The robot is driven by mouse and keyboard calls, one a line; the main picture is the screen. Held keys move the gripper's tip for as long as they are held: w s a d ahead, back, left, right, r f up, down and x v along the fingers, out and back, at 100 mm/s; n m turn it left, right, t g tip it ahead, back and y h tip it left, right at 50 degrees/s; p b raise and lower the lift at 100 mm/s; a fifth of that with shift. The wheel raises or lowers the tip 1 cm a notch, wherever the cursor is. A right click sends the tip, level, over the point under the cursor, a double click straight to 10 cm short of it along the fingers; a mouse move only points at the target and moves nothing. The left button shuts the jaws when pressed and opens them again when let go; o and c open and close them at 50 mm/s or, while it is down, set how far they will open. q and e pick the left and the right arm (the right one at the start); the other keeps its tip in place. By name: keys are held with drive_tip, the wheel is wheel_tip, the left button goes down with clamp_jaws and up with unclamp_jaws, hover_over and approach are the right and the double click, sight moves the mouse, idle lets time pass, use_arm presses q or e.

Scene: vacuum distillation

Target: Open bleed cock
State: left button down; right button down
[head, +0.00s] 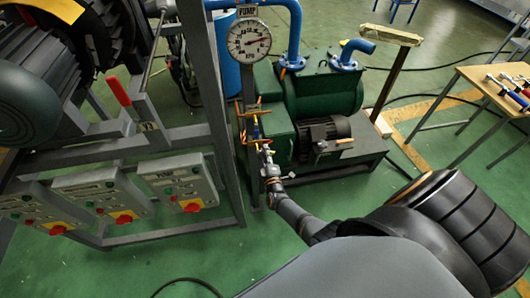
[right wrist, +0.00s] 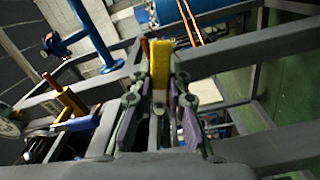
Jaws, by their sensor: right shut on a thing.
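My right gripper (head: 267,158) reaches up to the small valves on the grey post under the pump gauge (head: 249,40). In the right wrist view its fingers (right wrist: 160,100) are shut on a yellow lever (right wrist: 160,65), which stands upright between the fingertips. I take this lever to be the bleed cock's handle, but the head view is too small to confirm it. A second cock with a yellow-orange body (right wrist: 67,101) and a blue handle (right wrist: 77,124) sits left of the fingers, apart from them. My left gripper is not in view.
The green pump (head: 322,92) stands behind the post. A grey frame (head: 212,90) and control boxes with red knobs (head: 180,180) are at the left. A table with tools (head: 490,75) is at the right. Grey beams (right wrist: 250,50) run close around the gripper.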

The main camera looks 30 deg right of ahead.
drive_tip(key=c, duration=1.3)
unclamp_jaws()
drive_tip(key=v, duration=1.2)
